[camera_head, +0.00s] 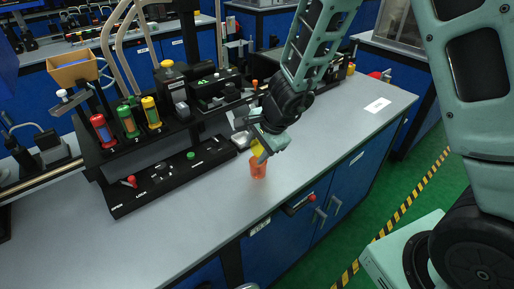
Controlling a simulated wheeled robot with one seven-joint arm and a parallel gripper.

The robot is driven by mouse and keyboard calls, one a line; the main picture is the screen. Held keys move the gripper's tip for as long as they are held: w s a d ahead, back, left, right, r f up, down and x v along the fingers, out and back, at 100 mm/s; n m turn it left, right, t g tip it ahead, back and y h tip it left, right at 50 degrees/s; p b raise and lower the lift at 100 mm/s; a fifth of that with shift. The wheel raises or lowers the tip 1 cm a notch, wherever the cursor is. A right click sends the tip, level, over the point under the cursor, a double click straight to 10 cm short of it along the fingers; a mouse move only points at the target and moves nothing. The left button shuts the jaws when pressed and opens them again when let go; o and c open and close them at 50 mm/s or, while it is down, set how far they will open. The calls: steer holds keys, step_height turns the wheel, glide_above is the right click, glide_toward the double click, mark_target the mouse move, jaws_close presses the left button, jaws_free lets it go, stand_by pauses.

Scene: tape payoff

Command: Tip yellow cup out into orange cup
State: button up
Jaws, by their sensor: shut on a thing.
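My gripper (262,149) is shut on the yellow cup (257,151), which shows only in part between and behind the fingers. The yellow cup is held tilted just above the orange cup (258,170). The orange cup stands upright on the grey bench top, near its front edge. I cannot tell whether the two cups touch. The inside of both cups is hidden, so their contents cannot be seen.
A black equipment rack (165,165) with red, green and yellow cylinders stands left of the cups. A white label (377,105) lies on the bench (330,130) to the right. The bench top left of the orange cup, along the front, is clear.

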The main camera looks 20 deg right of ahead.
steer(key=shift+r, duration=0.1)
step_height(320, 180, up, 5)
steer(key=p, duration=0.4)
steer(key=shift+p, duration=0.3)
steer(key=shift+f, duration=0.2)
